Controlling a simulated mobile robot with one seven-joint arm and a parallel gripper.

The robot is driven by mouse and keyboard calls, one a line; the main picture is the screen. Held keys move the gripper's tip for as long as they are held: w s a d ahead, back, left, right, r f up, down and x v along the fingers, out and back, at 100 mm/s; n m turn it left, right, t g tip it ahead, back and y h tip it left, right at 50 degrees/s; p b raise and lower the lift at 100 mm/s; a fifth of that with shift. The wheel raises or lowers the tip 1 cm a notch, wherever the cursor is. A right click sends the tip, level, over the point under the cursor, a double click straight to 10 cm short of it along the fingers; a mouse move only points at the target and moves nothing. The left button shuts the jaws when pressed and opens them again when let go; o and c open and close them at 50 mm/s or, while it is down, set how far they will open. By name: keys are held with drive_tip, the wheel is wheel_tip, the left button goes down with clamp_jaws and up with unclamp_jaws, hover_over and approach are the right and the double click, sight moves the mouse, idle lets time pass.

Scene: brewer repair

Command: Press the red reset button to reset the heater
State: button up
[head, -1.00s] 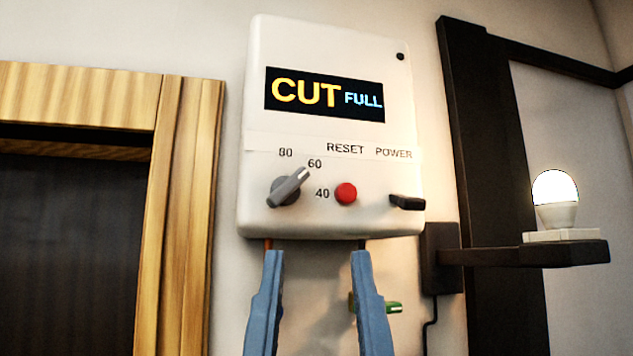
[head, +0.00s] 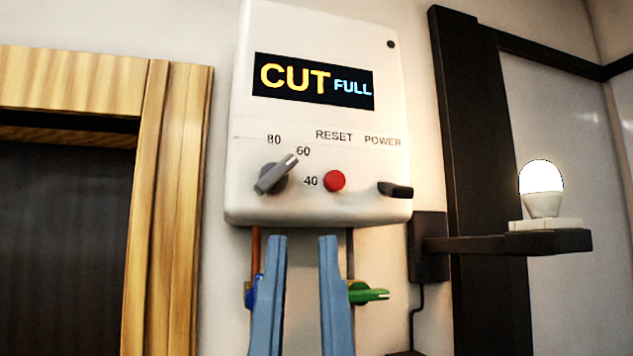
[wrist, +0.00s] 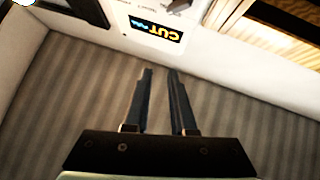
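The white heater (head: 318,115) hangs on the wall. Its display (head: 313,81) reads "CUT FULL" and also shows, upside down, in the wrist view (wrist: 157,28). The round red reset button (head: 334,181) is on its lower front under the word RESET, clear of my fingers in the head view. A grey knob (head: 276,178) is left of it, and a black power switch (head: 395,190) is right of it. My gripper (head: 302,238) points up with its blue fingers apart and nothing between them. The fingertips appear just below the heater's bottom edge. In the wrist view the fingers (wrist: 158,72) are also apart.
Below the heater are a copper pipe (head: 256,250), a blue valve handle (head: 252,292) and a green one (head: 368,293), partly behind my fingers. A lit bulb (head: 541,182) stands on a dark shelf (head: 510,242) at right. A wooden frame (head: 166,220) is at left.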

clamp_jaws()
idle(1.4)
